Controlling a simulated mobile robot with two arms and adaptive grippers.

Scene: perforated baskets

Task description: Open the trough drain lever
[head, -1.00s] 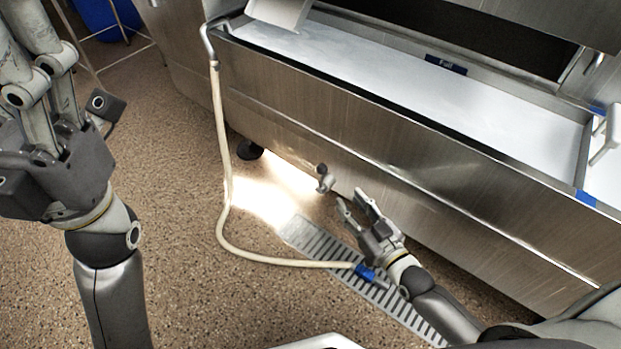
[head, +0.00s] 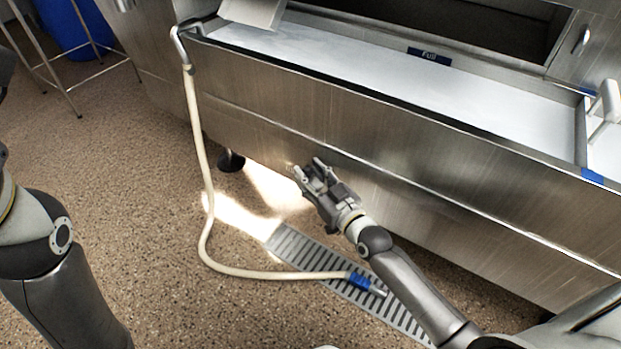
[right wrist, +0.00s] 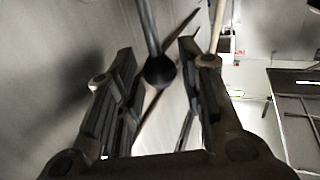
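The steel trough (head: 400,140) runs across the head view, with a white inner surface and a blue label reading "Full". In the right wrist view, the drain lever (right wrist: 160,72) is a dark rod with a round black knob, in the gap between my right fingers. My right gripper (head: 308,169) is at the trough's lower front and hides the lever in the head view. In the right wrist view its fingers (right wrist: 156,55) are apart, one on each side of the knob; contact is not clear. My left gripper (head: 4,70) shows only as a sliver at the left edge.
A cream hose (head: 207,190) hangs from the trough's left end and curves over the floor to a blue-banded nozzle (head: 362,282) on the floor grate (head: 300,250). A blue bin (head: 70,25) and a metal stand are at the upper left.

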